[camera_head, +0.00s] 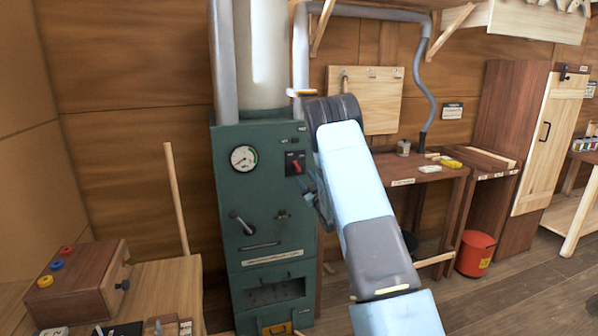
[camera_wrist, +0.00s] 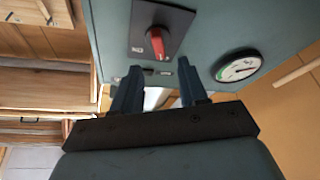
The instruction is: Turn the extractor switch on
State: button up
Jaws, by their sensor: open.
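A rotary switch with a red handle on a black plate (camera_head: 295,163) is on the upper right of the green machine cabinet's front (camera_head: 245,195). Its small lettering is too small to read, so I cannot tell its setting. In the wrist view the red handle (camera_wrist: 156,42) shows just beyond my fingertips. My gripper (camera_head: 312,190) is in front of the cabinet, just below and right of the switch, partly hidden by my arm. In the wrist view my gripper (camera_wrist: 158,72) is open and empty, its fingers apart and not visibly touching the handle.
A round gauge (camera_head: 244,158) sits left of the switch, with a lever (camera_head: 241,222) below it. A wooden box with coloured buttons (camera_head: 78,282) stands at the lower left. A workbench (camera_head: 420,180) and red bin (camera_head: 475,253) are to the right. Floor at the lower right is clear.

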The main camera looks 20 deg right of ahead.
aim_at(298, 167)
jog(key=x, duration=0.6)
jog(key=shift+w+r, duration=0.15)
jog(key=shift+w, duration=0.2)
grip_shut()
